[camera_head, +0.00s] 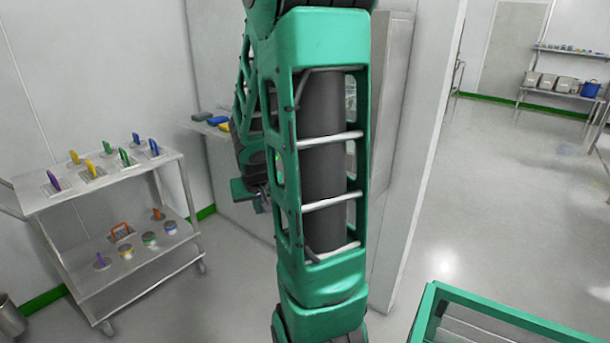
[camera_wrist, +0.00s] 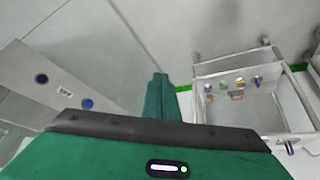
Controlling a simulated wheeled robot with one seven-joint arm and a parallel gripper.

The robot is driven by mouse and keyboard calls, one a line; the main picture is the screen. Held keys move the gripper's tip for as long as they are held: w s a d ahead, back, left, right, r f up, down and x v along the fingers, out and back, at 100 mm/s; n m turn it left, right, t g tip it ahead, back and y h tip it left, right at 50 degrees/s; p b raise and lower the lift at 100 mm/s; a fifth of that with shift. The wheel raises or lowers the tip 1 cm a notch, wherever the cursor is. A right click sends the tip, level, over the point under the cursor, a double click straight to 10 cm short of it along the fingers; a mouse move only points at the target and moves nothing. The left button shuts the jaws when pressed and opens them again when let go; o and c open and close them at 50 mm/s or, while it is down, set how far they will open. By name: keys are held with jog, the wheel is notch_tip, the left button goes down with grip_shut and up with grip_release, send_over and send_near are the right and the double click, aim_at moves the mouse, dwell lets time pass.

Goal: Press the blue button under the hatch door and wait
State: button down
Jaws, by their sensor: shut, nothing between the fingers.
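In the wrist view a pale panel at the left bears two round buttons, a brighter blue button (camera_wrist: 87,104) and a darker one (camera_wrist: 41,78), with a small label (camera_wrist: 65,91) between them. My gripper (camera_wrist: 158,80) is shut and empty, its green fingers pointing away from the camera. It lies to the right of the brighter blue button in that picture, apart from it. I cannot tell which button sits under the hatch door. In the head view my arm hides most of the grey cabinet behind it, and no button shows there.
A steel cart (camera_head: 115,180) with coloured-handled tools on two shelves stands at the left; it also shows in the wrist view (camera_wrist: 245,108). A green-framed table or cart (camera_head: 500,318) is at the lower right. A wall edge (camera_head: 425,150) rises right of my arm. Open floor lies beyond.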

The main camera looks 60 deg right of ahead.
jog(key=w+d+f+m+t+h, duration=0.1)
jog(key=w+d+f+t, duration=0.1)
jog(key=w+d+f, duration=0.3)
jog(key=w+d+f+m+t+h, duration=0.1)
jog(key=w+d+m+t+h, duration=0.15)
jog(key=d, duration=0.45)
jog(key=s+d+m+t+h, duration=0.1)
jog(key=d+m+h, duration=0.4)
jog(key=d, duration=0.5)
jog(key=shift+s+d+f+m, duration=0.25)
jog(key=shift+d+m, duration=0.1)
jog(key=shift+m, duration=0.1)
jog(key=shift+t, duration=0.25)
